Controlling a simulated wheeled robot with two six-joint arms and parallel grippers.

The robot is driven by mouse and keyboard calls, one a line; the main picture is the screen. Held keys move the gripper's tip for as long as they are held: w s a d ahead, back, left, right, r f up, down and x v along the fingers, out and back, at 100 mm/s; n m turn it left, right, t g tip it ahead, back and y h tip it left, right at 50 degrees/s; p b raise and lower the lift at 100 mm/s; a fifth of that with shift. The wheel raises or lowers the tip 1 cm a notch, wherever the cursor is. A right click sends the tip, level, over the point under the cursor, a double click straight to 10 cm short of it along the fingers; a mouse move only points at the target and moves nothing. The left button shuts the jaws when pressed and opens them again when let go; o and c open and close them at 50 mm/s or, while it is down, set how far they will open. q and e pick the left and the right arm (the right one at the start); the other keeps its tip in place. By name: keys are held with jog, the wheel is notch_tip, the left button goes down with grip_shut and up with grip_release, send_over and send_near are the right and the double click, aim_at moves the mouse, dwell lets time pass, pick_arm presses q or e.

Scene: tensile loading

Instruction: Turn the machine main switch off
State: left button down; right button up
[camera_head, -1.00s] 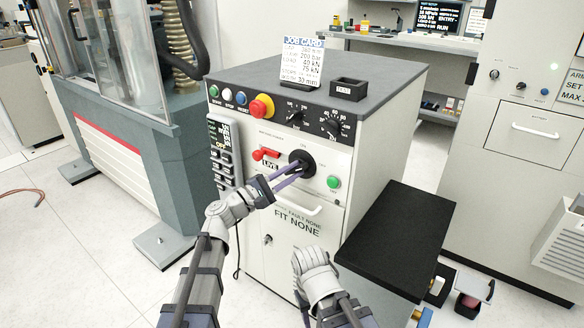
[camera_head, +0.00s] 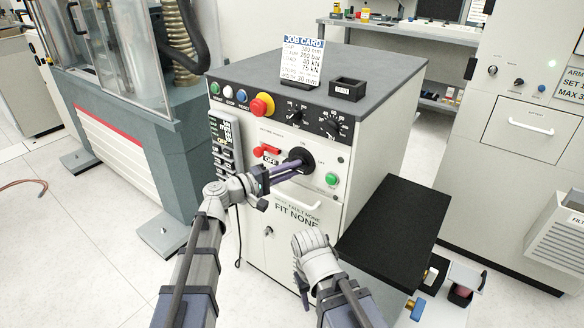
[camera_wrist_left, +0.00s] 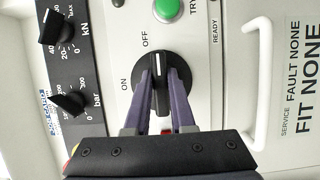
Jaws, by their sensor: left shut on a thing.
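The main switch is a black rotary knob (camera_head: 302,157) on the white front of the machine cabinet. My left gripper (camera_head: 292,165) is shut on the knob, with its two purple fingers along either side; they also show in the left wrist view (camera_wrist_left: 160,100). In that view the knob's (camera_wrist_left: 158,75) white pointer line points up the picture, towards the OFF label side (camera_wrist_left: 145,42), and the ON label (camera_wrist_left: 124,84) lies to the left.
A red lever (camera_head: 266,150) is left of the knob and a green button (camera_head: 331,180) right of it. A red-and-yellow emergency button (camera_head: 262,105) and two dials sit above. A cabinet handle (camera_head: 297,202) is just below. A black bench (camera_head: 395,230) stands at right.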

dwell(0.4)
pick_arm(q)
jog(key=c, duration=0.8)
grip_release()
jog(key=shift+o, duration=0.2)
jog(key=v, duration=0.7)
jog(key=shift+s+a, duration=0.2)
jog(key=shift+a, duration=0.15)
